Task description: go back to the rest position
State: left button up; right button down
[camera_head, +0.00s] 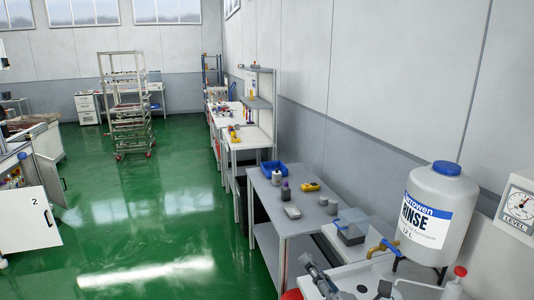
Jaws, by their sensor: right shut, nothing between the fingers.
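My right gripper (309,264) is at the bottom of the head view, right of the middle. It is grey, partly cut off by the lower edge, and shut with nothing in it. It shows in front of the near end of the white counter (351,275). I cannot tell how far above the counter it is. My left gripper is not in view.
A large white rinse jug (439,215) with a blue cap stands at the right. A grey table (287,224) holds a blue bin (274,172) and small items. A wheeled rack (131,117) stands farther back. The green floor (150,215) at centre-left is clear.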

jog(key=s+d+f+m+g+h, duration=0.35)
jog(key=d+f+m+h, duration=0.35)
jog(key=m, duration=0.4)
jog(key=s+d+f+m+g+h, duration=0.2)
jog(key=s+d+f+m+h, duration=0.25)
jog(key=f+m, duration=0.5)
jog(key=s+f+m+g+y, duration=0.1)
jog(key=s+f+m+g, duration=0.35)
jog(key=s, duration=0.55)
jog(key=s+f+m+g+y, duration=0.1)
jog(key=s+f+m+g, duration=0.4)
jog(key=s, duration=0.6)
notch_tip(320, 180, down, 35)
jog(key=s+m+g+b, duration=0.1)
jog(key=s+b, duration=0.2)
jog(key=b, duration=0.5)
jog(key=s+d+f+b, duration=0.1)
jog(key=s+f+b, duration=0.1)
jog(key=s+f, duration=0.6)
jog(key=s+d+f+g+b, duration=0.1)
jog(key=s+f+b, duration=0.1)
jog(key=s+f, duration=0.6)
notch_tip(320, 180, down, 4)
jog(key=shift+d+r+b, duration=0.2)
jog(key=shift+d+b, duration=0.2)
